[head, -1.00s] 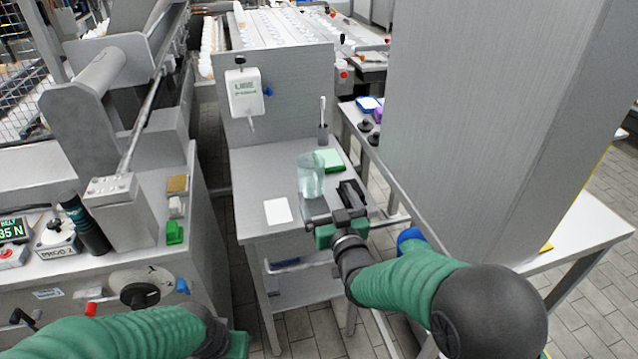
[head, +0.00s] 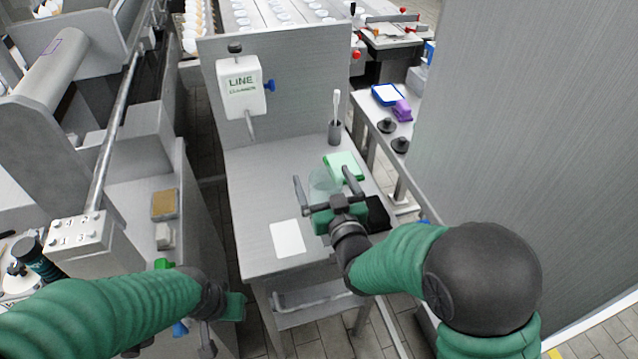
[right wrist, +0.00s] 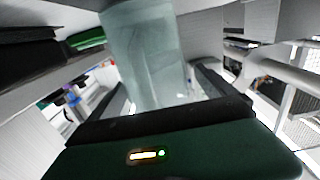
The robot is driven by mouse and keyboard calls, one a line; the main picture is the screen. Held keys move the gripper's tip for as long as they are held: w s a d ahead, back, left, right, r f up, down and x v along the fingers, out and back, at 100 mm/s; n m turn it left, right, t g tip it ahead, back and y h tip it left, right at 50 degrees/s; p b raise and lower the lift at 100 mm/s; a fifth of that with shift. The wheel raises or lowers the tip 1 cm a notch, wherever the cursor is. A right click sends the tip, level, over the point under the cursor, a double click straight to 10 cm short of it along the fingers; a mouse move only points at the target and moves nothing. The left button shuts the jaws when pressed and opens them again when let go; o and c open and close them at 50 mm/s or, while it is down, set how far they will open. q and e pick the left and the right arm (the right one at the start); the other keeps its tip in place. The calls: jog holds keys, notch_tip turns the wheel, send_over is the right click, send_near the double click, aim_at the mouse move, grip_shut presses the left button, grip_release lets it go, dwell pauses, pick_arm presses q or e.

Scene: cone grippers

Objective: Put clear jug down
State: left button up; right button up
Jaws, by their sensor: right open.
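The clear jug (head: 321,182), pale and see-through, stands on the grey bench (head: 255,195), in front of the green-and-white pad. My right gripper (head: 325,178) is open, with one finger on each side of the jug. In the right wrist view the jug (right wrist: 142,55) rises upright between the spread fingers, with a gap showing at the right finger. The gripper body hides the jug's lower front in the head view.
A white card (head: 287,239) lies left of the jug. A green-and-white pad (head: 344,166) and a dark cup with a brush (head: 335,132) are behind it. A black pad (head: 378,213) is at the right edge. A white dispenser (head: 242,92) hangs on the back panel.

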jog(key=shift+s+d+r, duration=0.15)
jog(key=shift+s+r, duration=0.45)
jog(key=shift+s, duration=0.15)
jog(key=shift+s+d, duration=0.1)
jog(key=shift+d, duration=0.25)
jog(key=shift+c, duration=1.3)
jog(key=shift+w+d+f, duration=0.25)
jog(key=shift+w+f, duration=0.05)
jog(key=shift+w, duration=0.05)
jog(key=c, duration=0.5)
jog(key=shift+s+a+r, duration=0.1)
jog(key=shift+a, duration=0.5)
jog(key=c, duration=0.9)
jog(key=shift+d, duration=0.2)
grip_shut()
jog(key=shift+d+r, duration=0.1)
jog(key=shift+d, duration=0.1)
